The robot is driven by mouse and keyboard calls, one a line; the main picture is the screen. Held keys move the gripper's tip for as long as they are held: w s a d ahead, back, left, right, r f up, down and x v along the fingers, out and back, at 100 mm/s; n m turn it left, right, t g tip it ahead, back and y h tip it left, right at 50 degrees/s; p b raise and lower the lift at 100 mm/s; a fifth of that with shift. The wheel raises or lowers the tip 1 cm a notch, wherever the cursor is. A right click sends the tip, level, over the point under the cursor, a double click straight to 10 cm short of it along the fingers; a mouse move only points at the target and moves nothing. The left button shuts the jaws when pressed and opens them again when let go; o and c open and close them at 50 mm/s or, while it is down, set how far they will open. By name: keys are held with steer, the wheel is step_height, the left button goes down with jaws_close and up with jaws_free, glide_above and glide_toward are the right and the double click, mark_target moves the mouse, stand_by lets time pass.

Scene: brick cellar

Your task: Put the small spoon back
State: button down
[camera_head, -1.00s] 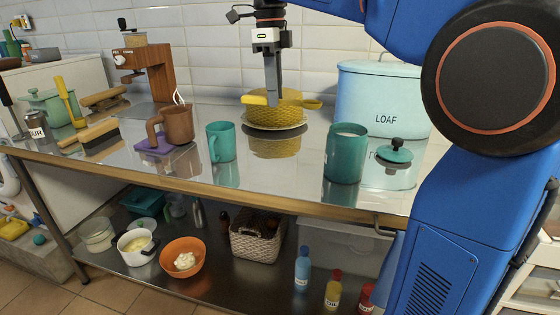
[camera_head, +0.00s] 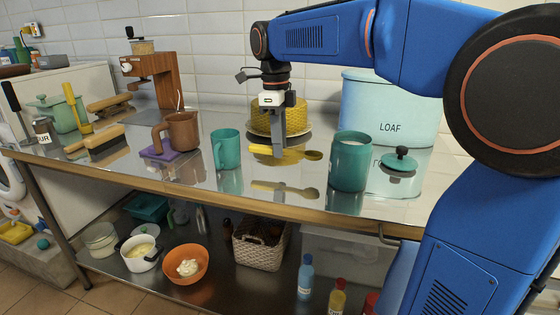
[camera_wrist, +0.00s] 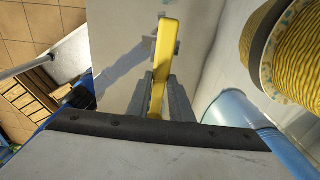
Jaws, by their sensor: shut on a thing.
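The small spoon (camera_head: 296,154) is yellow and lies level in my gripper (camera_head: 279,154), with its round bowl end pointing right toward an open teal canister. My gripper points down and is shut on the spoon's handle. The spoon is held above the shiny worktop, apart from its reflection below. In the wrist view the yellow handle (camera_wrist: 164,50) shows between the grey fingers (camera_wrist: 160,98); the bowl end is not clear there. The open teal canister (camera_head: 349,163) holds something pale. Its lid (camera_head: 399,167) with a black knob lies on the worktop to its right.
A yellow woven-patterned round thing (camera_head: 291,117) on a plate is behind my gripper. A teal mug (camera_head: 226,148) and brown mug (camera_head: 183,131) stand left. A LOAF bin (camera_head: 392,108) is at the back right. Worktop (camera_head: 262,198) is clear in front of the spoon.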

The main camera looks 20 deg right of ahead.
mark_target(280, 170)
steer(key=shift+f, duration=2.35)
steer(key=c, duration=1.6)
jaws_free()
steer(key=shift+f, duration=0.1)
steer(key=r, duration=1.2)
steer(key=shift+w+a+r, duration=0.1)
steer(key=shift+w+a, duration=0.1)
steer(key=shift+a, duration=0.1)
steer(key=shift+s, duration=0.15)
